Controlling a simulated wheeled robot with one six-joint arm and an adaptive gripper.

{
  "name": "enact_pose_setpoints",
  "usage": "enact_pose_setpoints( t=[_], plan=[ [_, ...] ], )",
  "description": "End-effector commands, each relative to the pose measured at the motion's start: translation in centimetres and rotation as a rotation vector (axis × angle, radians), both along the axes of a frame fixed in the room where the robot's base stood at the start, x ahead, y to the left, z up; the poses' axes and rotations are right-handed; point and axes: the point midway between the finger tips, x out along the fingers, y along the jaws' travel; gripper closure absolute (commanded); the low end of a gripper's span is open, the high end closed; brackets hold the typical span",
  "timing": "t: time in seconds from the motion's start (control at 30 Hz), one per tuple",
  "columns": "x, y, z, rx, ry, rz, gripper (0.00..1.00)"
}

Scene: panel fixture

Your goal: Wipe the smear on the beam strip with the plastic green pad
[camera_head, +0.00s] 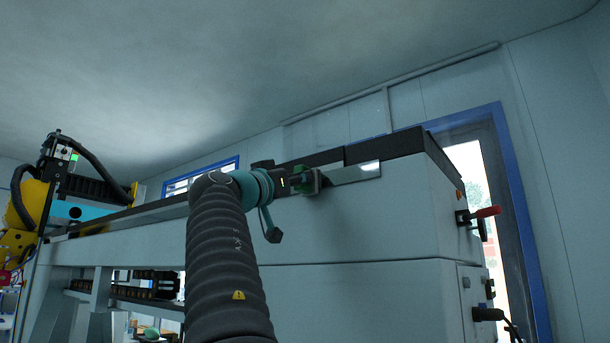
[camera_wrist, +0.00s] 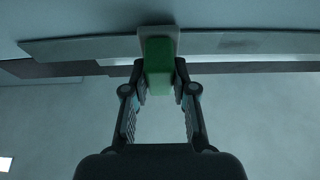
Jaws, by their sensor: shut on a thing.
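My gripper (camera_wrist: 160,80) is shut on the green pad (camera_wrist: 158,65), with a finger on each side of it. A paler grey block shows around the pad's far end. The pad overlaps the beam strip (camera_wrist: 85,48); whether it touches cannot be told. A faint dark smear (camera_wrist: 236,43) lies on the strip to the right of the pad in the wrist view. In the head view, my gripper (camera_head: 298,182) and the pad (camera_head: 311,184) are at the left end of the shiny visible strip (camera_head: 350,174). The smear cannot be made out there.
The strip runs along the side of a long pale beam (camera_head: 380,220) with a dark top (camera_head: 385,147). A red-handled switch (camera_head: 483,213) sticks out at the beam's right end. Yellow and black machinery (camera_head: 45,195) stands at the far left. Space below the strip looks clear.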

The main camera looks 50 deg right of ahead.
Motion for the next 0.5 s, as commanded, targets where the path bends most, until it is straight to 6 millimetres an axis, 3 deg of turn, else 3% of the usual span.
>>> enact_pose_setpoints(
  t=[0.5],
  plan=[
    [2.9,0.0,0.1,0.001,0.002,0.0,1.0]
  ],
)
